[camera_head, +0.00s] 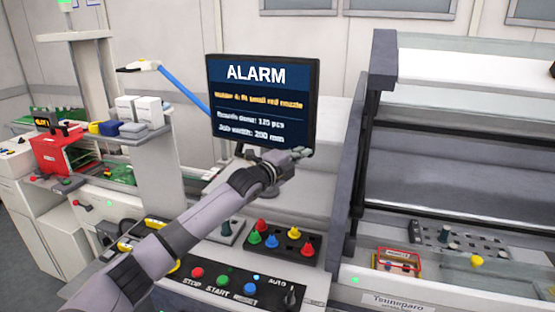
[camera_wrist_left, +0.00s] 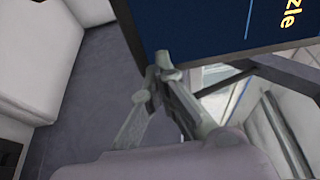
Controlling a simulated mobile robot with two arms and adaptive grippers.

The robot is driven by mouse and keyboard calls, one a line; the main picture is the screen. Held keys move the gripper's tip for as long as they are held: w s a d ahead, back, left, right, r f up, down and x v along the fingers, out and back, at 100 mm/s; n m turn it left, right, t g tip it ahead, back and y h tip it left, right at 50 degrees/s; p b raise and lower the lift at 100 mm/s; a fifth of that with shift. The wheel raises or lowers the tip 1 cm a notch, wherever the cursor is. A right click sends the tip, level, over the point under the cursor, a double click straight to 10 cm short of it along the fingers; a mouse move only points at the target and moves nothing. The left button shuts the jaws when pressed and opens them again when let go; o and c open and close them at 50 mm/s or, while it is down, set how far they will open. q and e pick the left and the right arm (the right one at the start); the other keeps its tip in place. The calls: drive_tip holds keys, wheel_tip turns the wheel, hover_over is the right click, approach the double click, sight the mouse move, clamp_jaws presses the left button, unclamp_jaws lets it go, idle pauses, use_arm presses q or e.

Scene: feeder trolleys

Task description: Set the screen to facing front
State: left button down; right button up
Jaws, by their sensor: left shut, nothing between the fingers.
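The screen (camera_head: 262,80) is a dark-framed monitor reading ALARM in white on blue, with yellow and white lines below. Its face is toward the head camera, turned slightly to the left; its right edge shows its thickness. My left gripper (camera_head: 300,153) is at the screen's lower right corner and is shut with nothing in it. In the left wrist view, the gripper (camera_wrist_left: 162,66) has its fingertips right by a corner of the screen (camera_wrist_left: 200,25); I cannot tell whether they touch. My right gripper is not in view.
A control panel (camera_head: 228,272) with STOP, START and RESET buttons lies below my arm. A dark tray (camera_head: 268,246) of coloured nozzles sits behind it. A glazed machine frame (camera_head: 372,130) stands close on the right. A blue-armed lamp (camera_head: 180,88) is left of the screen.

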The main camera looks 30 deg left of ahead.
use_arm(q)
drive_tip(key=shift+w+d, duration=0.4)
drive_tip(key=shift+w, duration=0.35)
drive_tip(key=shift+w+d, duration=0.35)
drive_tip(key=shift+w, duration=0.35)
drive_tip(key=shift+f, duration=0.15)
